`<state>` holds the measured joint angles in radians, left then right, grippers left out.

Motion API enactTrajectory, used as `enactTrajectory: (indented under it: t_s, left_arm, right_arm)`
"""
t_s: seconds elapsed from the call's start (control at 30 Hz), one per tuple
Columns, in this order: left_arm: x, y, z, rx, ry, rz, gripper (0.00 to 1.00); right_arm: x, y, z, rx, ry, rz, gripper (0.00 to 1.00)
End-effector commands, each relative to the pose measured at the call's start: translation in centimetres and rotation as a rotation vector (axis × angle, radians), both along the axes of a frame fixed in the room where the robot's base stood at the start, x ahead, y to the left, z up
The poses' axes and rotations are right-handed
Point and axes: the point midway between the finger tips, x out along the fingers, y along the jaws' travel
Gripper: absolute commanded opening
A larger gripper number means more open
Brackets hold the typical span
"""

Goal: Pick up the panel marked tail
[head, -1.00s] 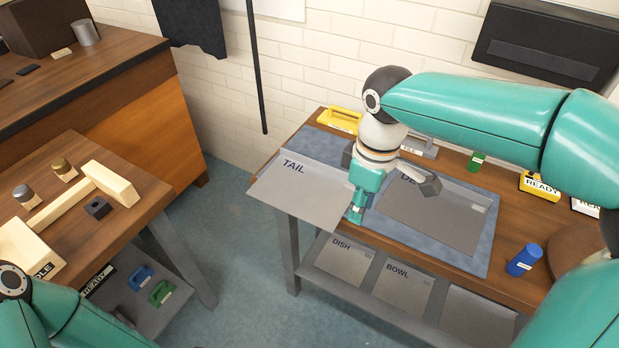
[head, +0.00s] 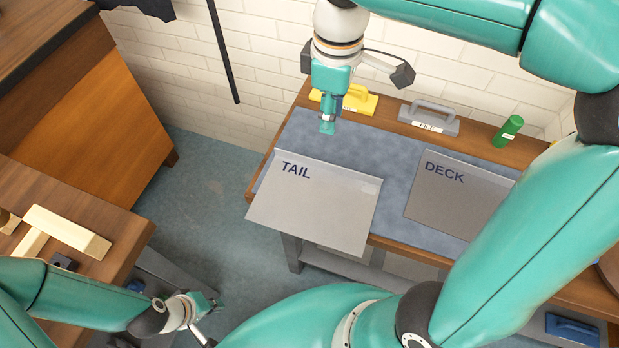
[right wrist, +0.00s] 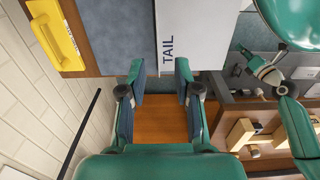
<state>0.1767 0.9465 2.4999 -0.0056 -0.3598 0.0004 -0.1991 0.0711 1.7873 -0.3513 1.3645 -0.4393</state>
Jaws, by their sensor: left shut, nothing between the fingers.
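The grey panel marked TAIL (head: 315,210) lies on the blue mat (head: 365,140) at the left end of the bench, its near part sticking out past the front edge. In the right wrist view the TAIL panel (right wrist: 193,35) shows beyond my fingers. My right gripper (head: 328,125) hangs pointing down over the mat, behind the panel's back edge. In the right wrist view my right gripper (right wrist: 160,72) has its fingers wide apart with nothing between them. My left gripper (head: 207,318) is shut and empty at the lower left, away from the panel.
A grey panel marked DECK (head: 455,195) lies on the mat to the right. A yellow handled tool (head: 348,99), a grey handled tool (head: 430,117) and a green cylinder (head: 508,130) line the back of the bench. Another wooden table (head: 75,225) stands at the left. Floor lies between.

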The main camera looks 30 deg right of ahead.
Motion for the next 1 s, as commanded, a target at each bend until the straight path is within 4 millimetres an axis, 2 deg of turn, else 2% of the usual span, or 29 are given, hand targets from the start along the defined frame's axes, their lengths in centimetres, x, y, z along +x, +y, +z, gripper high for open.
enactTrajectory:
  t_s: [0.43, 0.53, 0.77, 1.0]
  left_arm:
    - [0.1, 0.0, -1.4, 0.0, -0.001, 0.0, 0.0]
    - [0.1, 0.0, -1.5, 0.0, -0.001, 0.0, 0.0]
    - [0.1, 0.0, -1.6, 0.0, -0.001, 0.0, 0.0]
    - [0.1, 0.0, -1.7, 0.0, -0.001, 0.0, 0.0]
  right_arm:
    - [0.0, -0.2, -9.1, -0.001, 0.009, -0.006, 0.32]
    - [0.0, -0.2, -10.3, -0.001, 0.007, -0.006, 0.32]
    - [0.1, -0.3, -11.6, -0.001, 0.006, -0.006, 0.32]
    - [0.2, -0.5, -14.9, 0.0, 0.008, -0.005, 0.32]
